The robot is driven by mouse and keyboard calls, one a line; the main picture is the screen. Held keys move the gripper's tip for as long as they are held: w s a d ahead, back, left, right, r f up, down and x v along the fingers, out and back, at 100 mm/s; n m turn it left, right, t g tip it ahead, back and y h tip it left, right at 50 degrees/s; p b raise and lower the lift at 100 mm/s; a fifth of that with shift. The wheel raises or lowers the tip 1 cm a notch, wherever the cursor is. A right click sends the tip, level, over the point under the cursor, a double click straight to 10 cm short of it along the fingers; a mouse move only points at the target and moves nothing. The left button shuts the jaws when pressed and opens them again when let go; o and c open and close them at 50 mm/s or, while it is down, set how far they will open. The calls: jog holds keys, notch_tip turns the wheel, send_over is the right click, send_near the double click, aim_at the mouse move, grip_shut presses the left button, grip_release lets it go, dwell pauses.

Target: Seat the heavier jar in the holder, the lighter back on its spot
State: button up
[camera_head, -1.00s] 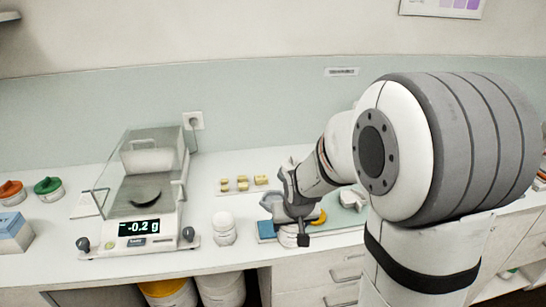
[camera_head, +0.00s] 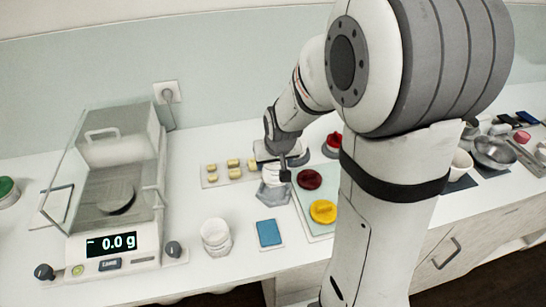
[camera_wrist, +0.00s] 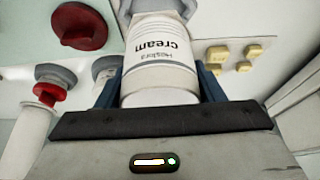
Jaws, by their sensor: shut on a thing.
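My gripper (camera_head: 282,167) is shut on a white jar (camera_wrist: 160,55) lettered "cream", which stands between the blue-lined fingers in the wrist view. In the head view my gripper is at the back of the counter, right of the small yellow blocks, and partly hides the jar. A pale grey piece shows below it; I cannot tell whether it is the holder or whether the jar touches it. Another white jar-like thing (camera_head: 215,237) stands right of the scale (camera_head: 112,243). The scale reads 0.0 g and its pan looks empty.
A blue pad (camera_head: 269,233) lies in front of my gripper. A pale tray (camera_head: 301,206) bears dark red (camera_head: 310,179) and yellow (camera_head: 323,211) round pieces. A red-topped thing (camera_head: 333,145) stands behind. Small yellow blocks (camera_head: 233,163) lie left of my gripper. Bowls (camera_head: 492,152) stand far right.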

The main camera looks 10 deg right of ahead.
jog(key=shift+f+b, duration=1.15)
jog(key=shift+f, duration=0.85)
jog(key=shift+f+b, duration=0.55)
jog(key=shift+b, duration=0.05)
jog(key=shift+f+b, duration=0.65)
jog(key=shift+b, duration=0.65)
dwell(0.7)
dwell(0.3)
jog(key=o, duration=1.2)
jog(key=v, duration=0.8)
jog(key=shift+f, duration=0.1)
jog(key=shift+g, duration=0.9)
jog(key=s+r, duration=0.1)
jog(key=s, duration=0.4)
jog(key=s+r, duration=0.1)
jog(key=s, duration=1)
jog(key=shift+s+d+r, duration=0.15)
jog(key=shift+d+r, duration=0.1)
jog(key=shift+r, duration=0.15)
